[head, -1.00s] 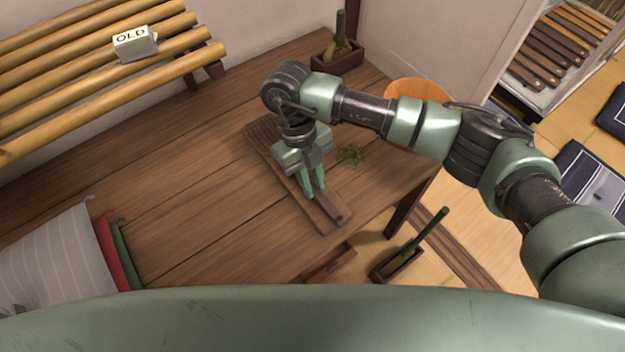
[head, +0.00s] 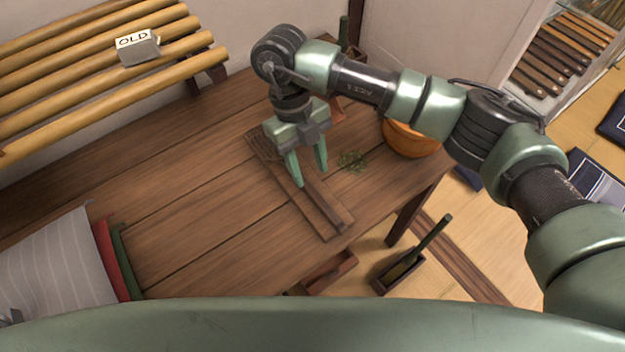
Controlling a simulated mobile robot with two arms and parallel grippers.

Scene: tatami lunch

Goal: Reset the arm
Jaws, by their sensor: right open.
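My right gripper (head: 309,178) hangs over the wooden table, fingers pointing down. Its two green fingers are apart with nothing between them. It is above a narrow brown wooden board (head: 333,228) lying on the table (head: 190,215). A dark strip, perhaps a handle or tool, lies lengthwise on the board below the fingers. Whether the fingertips touch it, I cannot tell. My right arm reaches in from the right.
A small clump of green sprigs (head: 352,160) lies right of the board. An orange-brown bowl (head: 410,140) stands behind my arm. A slatted bench (head: 60,85) holds a block marked OLD (head: 138,47). Folded cloths (head: 62,258) lie at the left. A narrow wooden box (head: 399,273) is below the table's front.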

